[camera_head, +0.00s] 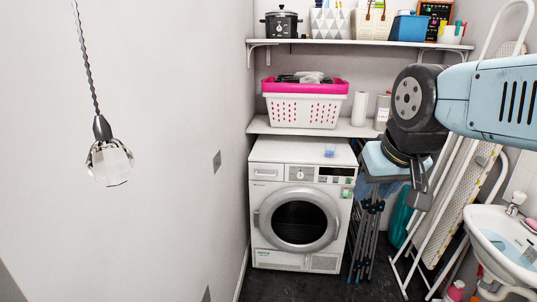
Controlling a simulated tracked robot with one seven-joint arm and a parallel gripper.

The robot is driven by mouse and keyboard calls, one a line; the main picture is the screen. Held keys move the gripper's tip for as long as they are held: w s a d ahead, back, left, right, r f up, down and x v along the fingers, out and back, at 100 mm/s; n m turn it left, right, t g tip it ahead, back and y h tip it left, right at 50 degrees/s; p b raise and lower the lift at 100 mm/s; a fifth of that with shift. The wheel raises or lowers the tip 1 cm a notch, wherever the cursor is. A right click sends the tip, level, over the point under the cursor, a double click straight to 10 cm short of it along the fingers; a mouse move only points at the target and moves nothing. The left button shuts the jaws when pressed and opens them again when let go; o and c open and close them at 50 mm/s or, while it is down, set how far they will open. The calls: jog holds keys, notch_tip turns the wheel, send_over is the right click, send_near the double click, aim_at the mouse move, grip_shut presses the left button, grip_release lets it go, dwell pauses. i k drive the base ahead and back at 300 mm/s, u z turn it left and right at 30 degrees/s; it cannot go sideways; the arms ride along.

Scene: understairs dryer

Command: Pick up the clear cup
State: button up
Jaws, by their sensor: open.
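A small, see-through bluish cup-like thing (329,151) stands on top of the white dryer (265,152), right of its middle and near the front. It is too small to make out in detail, but it is the only thing that looks like the clear cup. My gripper (420,200) hangs pointing down at the end of my blue arm, right of the dryer and apart from the cup. It looks open and empty, with its fingers partly overlapping in this view.
A shelf (258,124) above the dryer's back holds a pink-and-white laundry basket (305,108) and paper rolls (360,108). A higher shelf carries a cooker and boxes. An ironing board (450,205) and a sink (490,222) stand at right. The dryer top around the cup is clear.

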aim_at(330, 149)
jog(key=z, duration=0.2)
jog(key=i, duration=1.4)
jog(key=z, duration=0.25)
